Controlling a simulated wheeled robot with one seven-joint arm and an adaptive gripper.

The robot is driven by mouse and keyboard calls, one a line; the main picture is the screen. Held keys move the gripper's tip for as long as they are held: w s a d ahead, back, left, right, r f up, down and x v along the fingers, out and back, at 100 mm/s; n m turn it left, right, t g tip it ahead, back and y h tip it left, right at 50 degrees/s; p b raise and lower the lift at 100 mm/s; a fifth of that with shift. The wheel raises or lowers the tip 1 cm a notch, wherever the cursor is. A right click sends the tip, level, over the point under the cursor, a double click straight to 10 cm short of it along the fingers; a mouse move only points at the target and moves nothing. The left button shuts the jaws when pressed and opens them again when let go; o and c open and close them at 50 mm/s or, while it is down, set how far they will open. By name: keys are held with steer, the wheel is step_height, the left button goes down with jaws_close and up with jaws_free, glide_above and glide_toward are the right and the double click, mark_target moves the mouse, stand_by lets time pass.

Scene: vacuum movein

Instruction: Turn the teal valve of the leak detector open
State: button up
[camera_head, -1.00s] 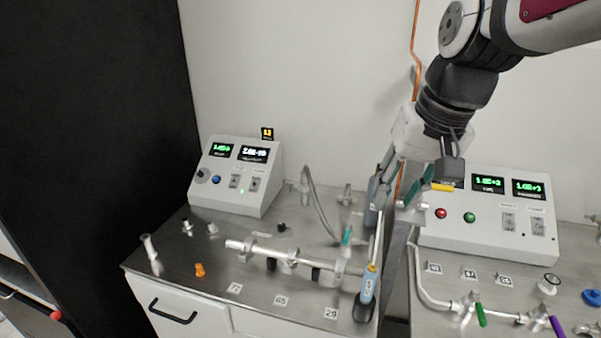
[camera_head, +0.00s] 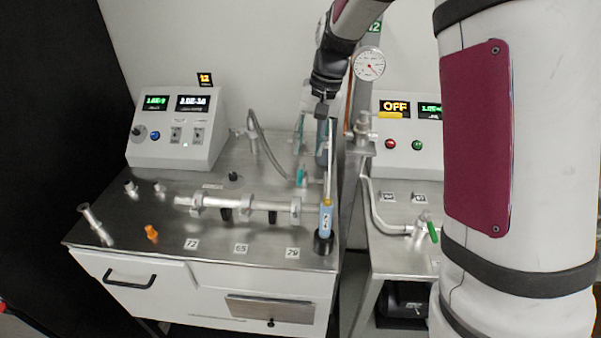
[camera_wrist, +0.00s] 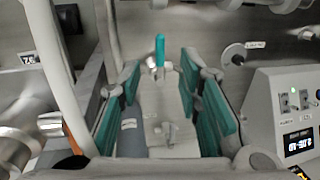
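The teal valve handle (camera_head: 302,176) stands upright on a small metal valve behind the right end of the horizontal metal pipe. It also shows in the wrist view (camera_wrist: 160,50), just past and between my fingertips. My gripper (camera_head: 311,145) is above and behind the bench pipe, near the valve. In the wrist view my gripper (camera_wrist: 163,95) is open, with teal pads on both fingers and a clear gap between them. The fingers appear apart from the handle. The grey console (camera_head: 178,130) with two lit displays is at the back left of the bench.
The metal pipe (camera_head: 245,204) lies across the bench. A blue-labelled handheld tool (camera_head: 326,220) stands in a dark holder at the right front corner. A grey hose (camera_head: 266,150) curves down near the valve. A post with a gauge (camera_head: 369,64) and a second console (camera_head: 400,150) are on the right.

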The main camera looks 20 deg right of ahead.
mark_target(300, 179)
steer(key=f, duration=0.3)
steer(key=a+f, duration=0.1)
steer(key=f, duration=0.5)
steer(key=shift+w+a+f+p, duration=0.35)
steer(key=shift+a, duration=0.05)
jaws_close()
